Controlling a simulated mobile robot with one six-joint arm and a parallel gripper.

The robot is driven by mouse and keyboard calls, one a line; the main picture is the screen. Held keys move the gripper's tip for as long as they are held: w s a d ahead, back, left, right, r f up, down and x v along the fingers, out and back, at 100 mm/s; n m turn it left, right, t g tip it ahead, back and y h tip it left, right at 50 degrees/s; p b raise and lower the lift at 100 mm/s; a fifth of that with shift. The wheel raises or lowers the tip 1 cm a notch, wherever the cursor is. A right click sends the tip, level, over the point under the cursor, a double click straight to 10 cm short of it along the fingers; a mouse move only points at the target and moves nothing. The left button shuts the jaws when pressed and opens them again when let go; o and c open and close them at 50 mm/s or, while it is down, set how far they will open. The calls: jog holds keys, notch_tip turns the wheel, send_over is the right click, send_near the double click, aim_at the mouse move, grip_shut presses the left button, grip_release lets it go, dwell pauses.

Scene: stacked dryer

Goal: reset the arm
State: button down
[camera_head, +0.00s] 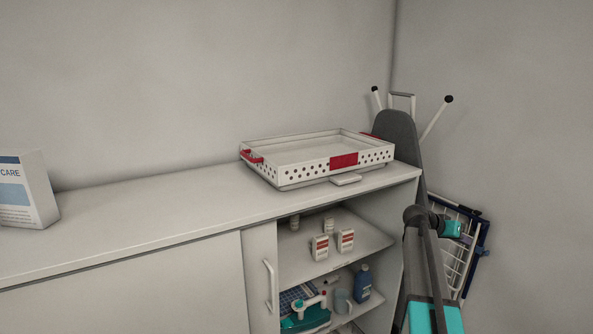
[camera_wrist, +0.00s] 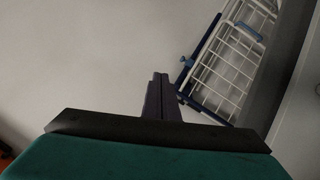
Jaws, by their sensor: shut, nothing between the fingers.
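My gripper (camera_wrist: 161,98) is in the wrist view, its dark fingers together and empty in front of a plain wall. In the head view my arm rises at the right edge of the cabinet, with dark links and teal parts. Its wrist end is bent to the right, in front of a white drying rack (camera_head: 462,262). The fingers are too small to make out clearly there. The rack also shows in the wrist view (camera_wrist: 228,75), beyond the fingers and to the right.
A white cabinet (camera_head: 130,228) carries a perforated tray (camera_head: 300,172) with red parts and a care box (camera_head: 25,192). Its open shelves hold small boxes, a blue bottle (camera_head: 362,283) and a teal iron (camera_head: 303,317). A grey ironing board (camera_head: 396,133) leans in the corner behind my arm.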

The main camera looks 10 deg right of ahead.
jog(key=a+f+n+y, duration=0.1)
jog(key=a+f, duration=0.5)
jog(key=f, duration=0.4)
jog(key=a+f+n+y, duration=0.2)
jog(key=a+f, duration=0.5)
jog(key=f, duration=0.3)
jog(key=s+a+f+n+g+y, duration=0.1)
jog(key=s+a+f, duration=0.4)
jog(key=a+f, duration=0.3)
jog(key=s+a+f+n+g+y, duration=0.1)
jog(key=s+a+f, duration=0.45)
jog(key=f, duration=0.55)
jog(key=s+a+f+n+g+y, duration=0.1)
jog(key=s+a+f+n+y, duration=0.1)
jog(key=s+a+f, duration=0.6)
jog(key=s+a+f+n+g+y, duration=0.1)
jog(key=s+a+f, duration=0.5)
jog(key=s, duration=0.4)
jog(key=s+a+n+g+y, duration=0.1)
jog(key=s+a+y, duration=0.1)
jog(key=s+a, duration=0.3)
jog(key=s+a+f+n+g+y, duration=0.1)
jog(key=s+a, duration=0.4)
jog(key=s, duration=0.5)
jog(key=shift+s+a+f+n+g+y, duration=0.15)
jog(key=shift+s+f+n+g+y, duration=0.05)
jog(key=shift+s+n+g+y, duration=0.25)
jog(key=shift+w, duration=0.1)
